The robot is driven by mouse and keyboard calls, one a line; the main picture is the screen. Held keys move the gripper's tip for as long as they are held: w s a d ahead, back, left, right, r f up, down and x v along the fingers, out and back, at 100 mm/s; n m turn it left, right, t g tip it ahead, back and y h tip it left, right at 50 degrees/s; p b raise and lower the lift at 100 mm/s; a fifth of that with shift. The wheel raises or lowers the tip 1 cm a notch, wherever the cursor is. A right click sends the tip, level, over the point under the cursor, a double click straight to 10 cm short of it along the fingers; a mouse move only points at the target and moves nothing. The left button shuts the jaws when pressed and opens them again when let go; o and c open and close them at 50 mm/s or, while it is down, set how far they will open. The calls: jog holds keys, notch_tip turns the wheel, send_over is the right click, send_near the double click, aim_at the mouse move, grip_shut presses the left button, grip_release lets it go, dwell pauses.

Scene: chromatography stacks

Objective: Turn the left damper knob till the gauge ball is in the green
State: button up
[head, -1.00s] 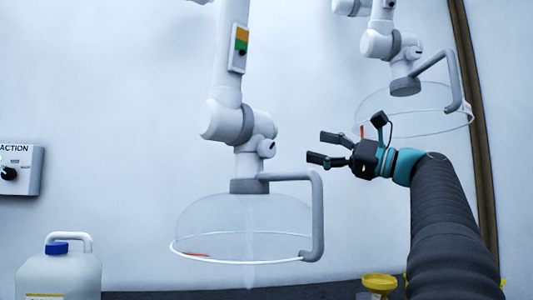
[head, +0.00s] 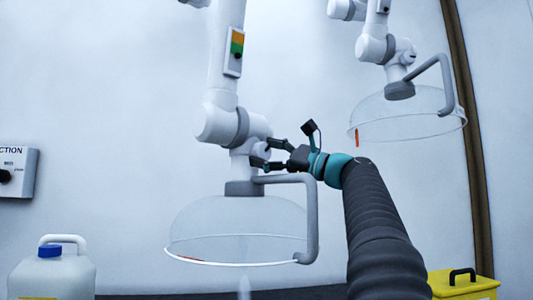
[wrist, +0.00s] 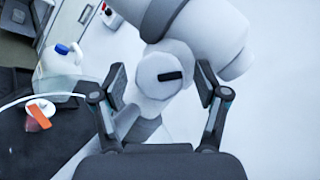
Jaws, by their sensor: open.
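The left extraction arm (head: 222,122) is white, with a clear hood (head: 238,230) below. Its damper knob (wrist: 158,77) is a white round end with a dark bar mark, seen between my fingers in the wrist view. My gripper (head: 263,153) is open at the left arm's lower joint, one finger on each side of the knob with gaps showing. In the head view the gripper partly hides the knob. The gauge (head: 235,48) on the arm's tube has an orange upper part and a green lower part. A small dark ball appears near its lower end; its exact place is too small to tell.
A second arm with a clear hood (head: 408,115) hangs at the right. A grey handle (head: 312,215) rises beside the left hood, just below my gripper. A white jug (head: 50,275), a wall switch box (head: 17,172) and a yellow box (head: 463,285) stand around.

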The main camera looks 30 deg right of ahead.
jog(key=c, duration=1.2)
jog(key=shift+o, duration=0.2)
jog(key=shift+r+n+p, duration=0.35)
jog(key=shift+n+p, duration=0.15)
jog(key=shift+p, duration=0.35)
jog(key=shift+r+n+g+p, duration=0.1)
jog(key=shift+n+g+p, duration=0.7)
jog(key=shift+n+p, duration=0.3)
jog(key=shift+f+n+g, duration=0.3)
jog(key=shift+n+g, duration=0.2)
jog(key=shift+n, duration=0.5)
jog(key=o, duration=1.2)
jog(key=shift+c, duration=0.2)
